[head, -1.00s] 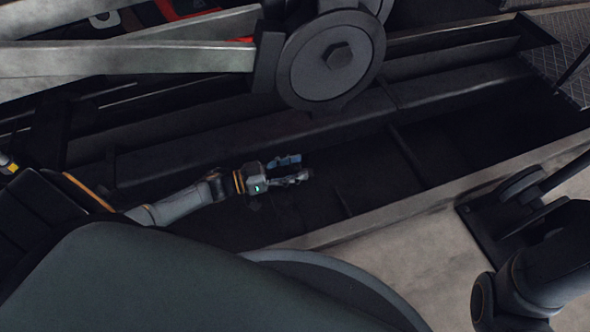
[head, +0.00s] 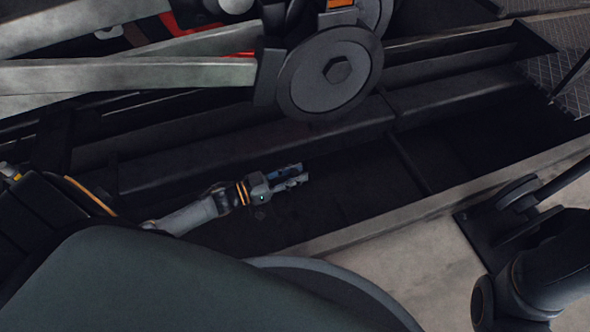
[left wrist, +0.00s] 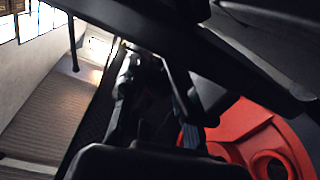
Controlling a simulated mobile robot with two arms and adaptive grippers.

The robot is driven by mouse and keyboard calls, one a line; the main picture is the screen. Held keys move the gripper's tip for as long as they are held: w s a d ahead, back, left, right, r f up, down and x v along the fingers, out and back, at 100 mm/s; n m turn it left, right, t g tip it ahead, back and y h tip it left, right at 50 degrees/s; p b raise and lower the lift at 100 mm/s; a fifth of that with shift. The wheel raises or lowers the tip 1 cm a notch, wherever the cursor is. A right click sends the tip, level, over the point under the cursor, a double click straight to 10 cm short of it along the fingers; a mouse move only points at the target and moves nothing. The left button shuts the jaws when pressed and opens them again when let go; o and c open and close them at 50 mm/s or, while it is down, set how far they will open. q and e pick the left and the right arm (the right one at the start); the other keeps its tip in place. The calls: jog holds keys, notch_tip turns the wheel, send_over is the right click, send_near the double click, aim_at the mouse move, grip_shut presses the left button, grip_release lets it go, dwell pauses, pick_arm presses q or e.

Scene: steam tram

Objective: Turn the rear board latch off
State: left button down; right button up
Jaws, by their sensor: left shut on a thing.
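My left gripper (head: 297,175) is low over the dark trough in the head view, its two fingers close together. In the left wrist view the dark fingers (left wrist: 155,95) close around a dark part near the picture's middle. What that part is cannot be made out clearly. I cannot pick out the rear board latch for certain in either view; it may be the dark part between the fingers.
A grey wheel (head: 330,72) and pale beams (head: 130,74) hang above the trough (head: 450,150). A pale ledge (head: 400,222) runs along its near side. In the left wrist view a red part (left wrist: 245,135) lies right of the fingers, with dark bars (left wrist: 250,65) above.

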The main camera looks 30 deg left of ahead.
pick_arm(q)
jog(key=shift+w+a+r+n+t+y+p, duration=0.1)
jog(key=shift+n+t+y+p, duration=0.25)
jog(key=shift+y, duration=0.1)
jog(key=shift+w+a+r+n+t+y+p, duration=0.1)
jog(key=shift+n+t+y+p, duration=0.15)
jog(key=shift+n+y, duration=0.15)
jog(key=shift+a+f+y, duration=0.15)
jog(key=shift+f+y, duration=0.1)
jog(key=c, duration=1)
grip_release()
jog(key=v, duration=1.2)
jog(key=shift+f, duration=0.15)
